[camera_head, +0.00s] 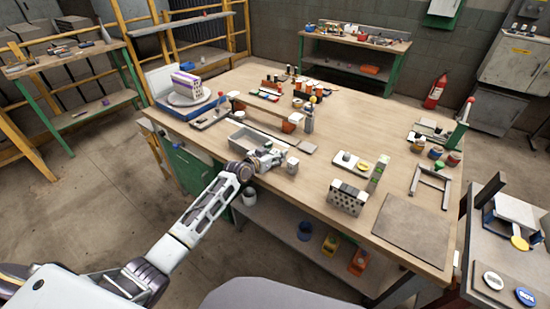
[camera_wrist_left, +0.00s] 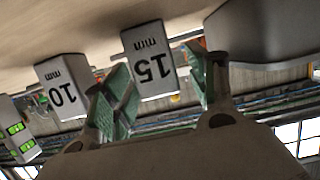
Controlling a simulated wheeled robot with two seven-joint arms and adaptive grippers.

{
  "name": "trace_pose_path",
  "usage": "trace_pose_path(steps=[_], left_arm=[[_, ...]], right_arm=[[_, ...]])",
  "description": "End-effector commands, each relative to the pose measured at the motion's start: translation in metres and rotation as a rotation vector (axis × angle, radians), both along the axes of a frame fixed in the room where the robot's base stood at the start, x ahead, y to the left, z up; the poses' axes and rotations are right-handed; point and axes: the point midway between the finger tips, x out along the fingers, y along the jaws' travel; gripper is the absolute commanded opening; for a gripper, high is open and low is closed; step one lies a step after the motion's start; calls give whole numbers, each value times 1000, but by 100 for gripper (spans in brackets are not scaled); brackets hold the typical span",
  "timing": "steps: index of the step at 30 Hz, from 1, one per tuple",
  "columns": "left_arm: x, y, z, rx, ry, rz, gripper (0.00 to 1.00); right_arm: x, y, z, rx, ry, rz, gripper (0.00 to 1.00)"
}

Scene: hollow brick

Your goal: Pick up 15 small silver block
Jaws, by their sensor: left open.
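My left gripper (camera_head: 266,159) is over the near edge of the wooden workbench, beside a grey tray. In the left wrist view, which is upside down, the left gripper (camera_wrist_left: 158,60) has its green-padded fingers apart. The silver block marked 15 mm (camera_wrist_left: 150,62) stands between them, with a visible gap at least on the right finger's side. In the head view the 15 block is not clearly seen behind the gripper. A similar block marked 10 mm (camera_wrist_left: 62,85) stands outside the fingers. My right gripper is not in view.
The grey tray (camera_head: 240,141) is close beside the gripper; it also shows in the left wrist view (camera_wrist_left: 265,30). A small pale block (camera_head: 292,166) stands just right of the gripper. A perforated metal block (camera_head: 347,199) and a flat plate (camera_head: 412,229) lie further right.

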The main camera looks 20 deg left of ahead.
Motion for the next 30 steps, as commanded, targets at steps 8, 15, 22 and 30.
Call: trace_pose_path(steps=[8,15,22,30], left_arm=[[0,0,0,0,0,0,28],[0,0,0,0,0,0,0],[0,0,1,-1,-2,0,0],[1,0,16,-1,-4,0,0]], right_arm=[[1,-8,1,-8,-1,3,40],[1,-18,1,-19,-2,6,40],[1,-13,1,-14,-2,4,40],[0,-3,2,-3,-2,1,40]])
